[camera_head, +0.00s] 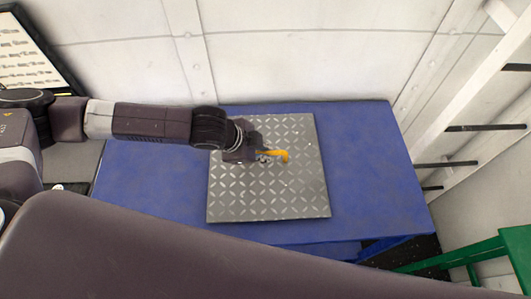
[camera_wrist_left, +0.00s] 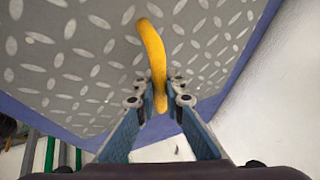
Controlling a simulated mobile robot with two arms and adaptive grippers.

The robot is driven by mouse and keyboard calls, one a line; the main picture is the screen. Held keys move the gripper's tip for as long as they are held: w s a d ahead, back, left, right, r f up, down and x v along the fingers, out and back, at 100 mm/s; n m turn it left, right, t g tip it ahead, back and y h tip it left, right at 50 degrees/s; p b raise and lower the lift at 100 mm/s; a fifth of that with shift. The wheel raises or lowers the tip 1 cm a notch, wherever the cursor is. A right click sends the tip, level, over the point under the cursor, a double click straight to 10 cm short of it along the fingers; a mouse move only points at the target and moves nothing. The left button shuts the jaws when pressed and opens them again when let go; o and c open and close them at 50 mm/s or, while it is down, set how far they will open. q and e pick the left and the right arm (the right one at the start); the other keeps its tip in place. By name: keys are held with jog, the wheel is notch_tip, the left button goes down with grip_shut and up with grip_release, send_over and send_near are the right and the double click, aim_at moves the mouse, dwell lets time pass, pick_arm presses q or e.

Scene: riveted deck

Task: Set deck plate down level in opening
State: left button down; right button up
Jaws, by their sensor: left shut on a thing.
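The deck plate (camera_head: 290,195) is a grey square metal sheet with a raised tread pattern. It shows in the middle of the head view, over the blue surface. A yellow handle (camera_head: 284,156) stands on its upper face. My left gripper (camera_head: 264,156) reaches in from the left and is shut on this handle. In the left wrist view the yellow handle (camera_wrist_left: 156,60) runs between the two fingers (camera_wrist_left: 160,92), with the plate (camera_wrist_left: 80,60) behind. No opening shows; the plate may hide it. I cannot tell whether the plate rests or hangs slightly above. My right gripper is out of view.
The blue surface (camera_head: 375,170) is clear left and right of the plate. A pale riveted wall (camera_head: 300,50) stands close behind. A white ladder-like frame (camera_head: 455,85) is at the right, and a green frame (camera_head: 490,250) at lower right.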

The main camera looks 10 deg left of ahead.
pick_arm(q)
jog(key=shift+w+d+f, duration=0.1)
jog(key=shift+w+f, duration=0.05)
jog(key=shift+f, duration=0.25)
jog(key=c, duration=2)
grip_release()
jog(key=shift+f, duration=0.1)
